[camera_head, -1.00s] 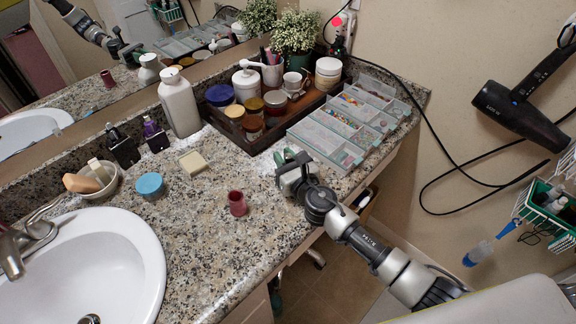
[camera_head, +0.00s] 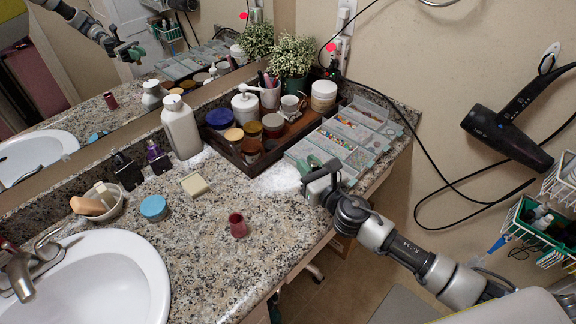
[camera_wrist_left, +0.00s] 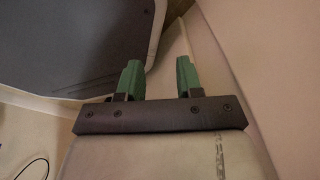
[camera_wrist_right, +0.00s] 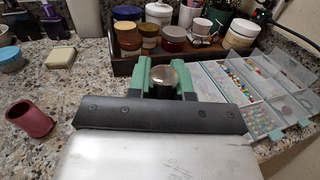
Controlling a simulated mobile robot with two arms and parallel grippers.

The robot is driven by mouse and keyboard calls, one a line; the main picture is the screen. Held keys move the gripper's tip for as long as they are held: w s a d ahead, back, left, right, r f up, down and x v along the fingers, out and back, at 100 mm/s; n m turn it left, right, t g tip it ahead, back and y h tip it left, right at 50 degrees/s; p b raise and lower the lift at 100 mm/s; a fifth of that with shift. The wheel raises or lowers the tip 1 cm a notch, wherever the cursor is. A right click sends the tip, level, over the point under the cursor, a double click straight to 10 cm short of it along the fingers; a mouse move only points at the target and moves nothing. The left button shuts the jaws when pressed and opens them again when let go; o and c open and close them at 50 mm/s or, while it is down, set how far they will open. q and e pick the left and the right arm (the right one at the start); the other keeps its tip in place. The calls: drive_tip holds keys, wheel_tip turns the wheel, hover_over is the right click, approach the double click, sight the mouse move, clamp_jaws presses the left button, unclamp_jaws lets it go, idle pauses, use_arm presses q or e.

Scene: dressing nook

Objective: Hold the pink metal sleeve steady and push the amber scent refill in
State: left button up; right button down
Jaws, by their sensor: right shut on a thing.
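My left gripper (camera_wrist_left: 158,80) is open and empty, away from the counter, outside the head view.
The clear bead organizer (camera_head: 345,150) and a dark tray of jars (camera_head: 236,157) stand behind. A soap bar (camera_head: 195,184), blue jar (camera_head: 153,208) and sink (camera_head: 90,280) are left. The counter around the sleeve is clear. A hair dryer (camera_head: 508,130) hangs on the right wall.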

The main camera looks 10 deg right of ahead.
drive_tip(key=s+d+r, duration=0.3)
drive_tip(key=d, duration=0.1)
drive_tip(key=shift+m+h, duration=0.4)
drive_tip(key=shift+h, duration=0.2)
drive_tip(key=s, duration=0.1)
drive_tip(key=s+a, duration=0.1)
drive_tip(key=s, duration=0.1)
drive_tip(key=s+a+f, duration=0.1)
drive_tip(key=s, duration=0.1)
drive_tip(key=shift+s+a, duration=0.1)
drive_tip(key=shift+s, duration=0.05)
drive_tip(key=m+h, duration=0.3)
drive_tip(key=h, duration=0.1)
approach(314, 169)
drive_tip(key=shift+t, duration=0.4)
drive_tip(key=s, duration=0.1)
drive_tip(key=s+d+r, duration=0.1)
drive_tip(key=s, duration=0.3)
drive_tip(key=shift+d+r, duration=0.35)
